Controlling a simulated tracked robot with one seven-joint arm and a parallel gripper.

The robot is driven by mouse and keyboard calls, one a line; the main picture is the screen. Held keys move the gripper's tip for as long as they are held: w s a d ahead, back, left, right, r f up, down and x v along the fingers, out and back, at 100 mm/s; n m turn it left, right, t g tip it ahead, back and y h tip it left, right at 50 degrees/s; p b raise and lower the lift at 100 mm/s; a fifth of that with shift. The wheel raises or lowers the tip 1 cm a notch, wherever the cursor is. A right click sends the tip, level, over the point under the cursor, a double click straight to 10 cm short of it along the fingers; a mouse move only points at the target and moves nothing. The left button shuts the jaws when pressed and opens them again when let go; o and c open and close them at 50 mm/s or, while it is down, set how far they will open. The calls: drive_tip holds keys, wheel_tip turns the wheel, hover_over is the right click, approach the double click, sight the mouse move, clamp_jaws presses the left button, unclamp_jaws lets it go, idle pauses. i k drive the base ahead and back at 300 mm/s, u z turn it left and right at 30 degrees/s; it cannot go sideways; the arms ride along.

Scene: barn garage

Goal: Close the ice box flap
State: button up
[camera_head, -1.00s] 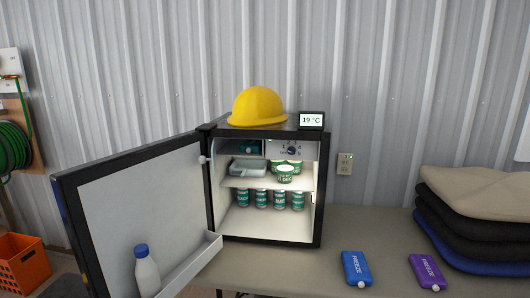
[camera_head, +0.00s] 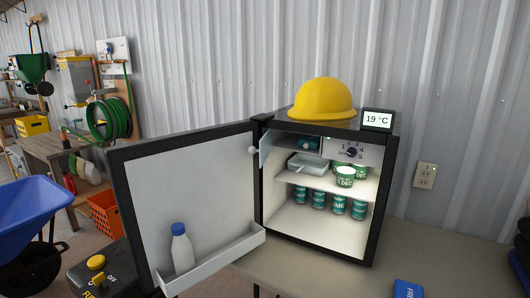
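The small fridge (camera_head: 381,199) stands on the table with its big door (camera_head: 195,193) swung wide open to the left. The ice box flap (camera_head: 265,148) appears to stand open at the compartment's left side, seen nearly edge-on, with a small white knob (camera_head: 252,150) by the door's inner face. My gripper is in neither view.
A yellow hard hat (camera_head: 321,99) and a 19 °C display (camera_head: 377,119) sit on the fridge. Tubs, a tray (camera_head: 306,164) and several cans fill its shelves. A bottle (camera_head: 181,249) stands in the door rack. A blue wheelbarrow (camera_head: 35,225) is at left; bare table (camera_head: 440,258) lies at right.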

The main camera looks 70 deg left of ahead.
sight(266, 142)
drive_tip(key=z, duration=0.2)
drive_tip(key=i, duration=0.15)
drive_tip(key=u, duration=3.3)
drive_tip(key=i, duration=0.95)
drive_tip(key=z, duration=0.2)
drive_tip(key=k, duration=0.8)
drive_tip(key=u, duration=0.15)
drive_tip(key=i, duration=0.55)
